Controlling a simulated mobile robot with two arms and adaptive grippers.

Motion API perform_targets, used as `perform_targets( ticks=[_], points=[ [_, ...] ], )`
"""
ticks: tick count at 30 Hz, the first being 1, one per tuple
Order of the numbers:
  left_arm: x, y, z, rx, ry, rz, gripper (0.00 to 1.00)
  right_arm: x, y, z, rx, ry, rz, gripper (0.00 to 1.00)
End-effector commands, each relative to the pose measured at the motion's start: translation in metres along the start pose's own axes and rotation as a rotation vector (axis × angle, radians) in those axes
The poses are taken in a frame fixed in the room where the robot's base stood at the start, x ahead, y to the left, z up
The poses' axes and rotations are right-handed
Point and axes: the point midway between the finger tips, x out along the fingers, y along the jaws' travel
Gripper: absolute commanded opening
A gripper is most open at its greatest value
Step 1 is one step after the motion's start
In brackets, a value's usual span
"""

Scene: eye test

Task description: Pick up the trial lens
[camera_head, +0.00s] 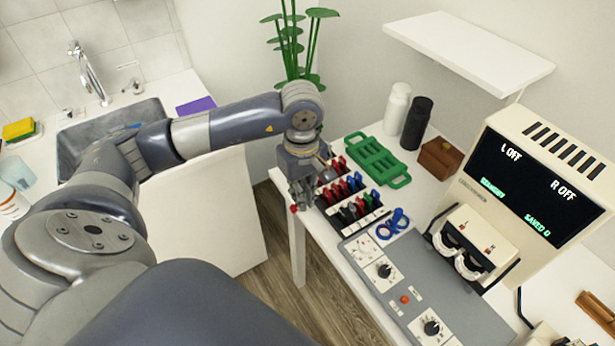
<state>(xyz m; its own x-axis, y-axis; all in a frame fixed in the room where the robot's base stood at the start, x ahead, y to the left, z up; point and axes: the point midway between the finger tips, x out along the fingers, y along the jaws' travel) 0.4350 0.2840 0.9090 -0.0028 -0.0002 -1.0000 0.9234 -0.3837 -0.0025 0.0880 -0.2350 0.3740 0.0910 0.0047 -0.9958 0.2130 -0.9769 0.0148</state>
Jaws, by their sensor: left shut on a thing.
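My left gripper (301,205) points down at the left edge of the white table, beside the lens rack. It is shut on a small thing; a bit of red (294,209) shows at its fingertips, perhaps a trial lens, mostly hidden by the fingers. The rack (376,213) holds rows of trial lenses with red, blue, black and green tabs (357,206). The gripper hides part of its left side. Blue rings (393,223), which look like loose lenses, lie right of the rack. My right gripper is not in view.
A green tray (377,160) lies behind the rack, near white (397,108) and black (416,123) bottles and a brown box (440,158). A grey control panel (405,290) and a beige device with a screen (535,185) fill the right. A wall shelf (468,50) hangs above.

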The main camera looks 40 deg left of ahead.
Motion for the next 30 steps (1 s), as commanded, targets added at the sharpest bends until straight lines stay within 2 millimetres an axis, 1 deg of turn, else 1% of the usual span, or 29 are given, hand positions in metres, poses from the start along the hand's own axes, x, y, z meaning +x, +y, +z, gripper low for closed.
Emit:
perform_targets(
  ticks=[1,3,9,15,23,26,27,29,30],
  points=[
    [0.002,-0.008,0.007,0.003,0.002,0.000,0.00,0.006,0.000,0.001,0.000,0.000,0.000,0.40],
    [0.000,-0.016,0.016,0.003,0.002,0.002,0.00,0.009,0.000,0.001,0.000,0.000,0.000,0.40],
    [-0.004,-0.034,0.034,0.000,0.002,0.002,0.00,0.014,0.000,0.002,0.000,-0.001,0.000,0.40],
    [-0.006,-0.041,0.041,-0.001,0.001,0.001,0.00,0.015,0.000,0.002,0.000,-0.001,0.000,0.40],
    [-0.006,-0.041,0.041,-0.002,0.001,0.001,0.00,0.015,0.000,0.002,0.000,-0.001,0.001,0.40],
    [-0.006,-0.041,0.041,-0.001,0.001,0.002,0.21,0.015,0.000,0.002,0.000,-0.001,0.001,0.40],
    [-0.006,-0.041,0.041,-0.001,0.001,0.002,0.30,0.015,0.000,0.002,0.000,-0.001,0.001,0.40],
    [-0.006,-0.041,0.041,-0.001,0.001,0.002,0.44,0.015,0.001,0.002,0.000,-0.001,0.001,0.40],
    [-0.006,-0.041,0.041,-0.001,0.001,0.002,0.53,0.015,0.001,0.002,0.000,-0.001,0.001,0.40]
  ],
)
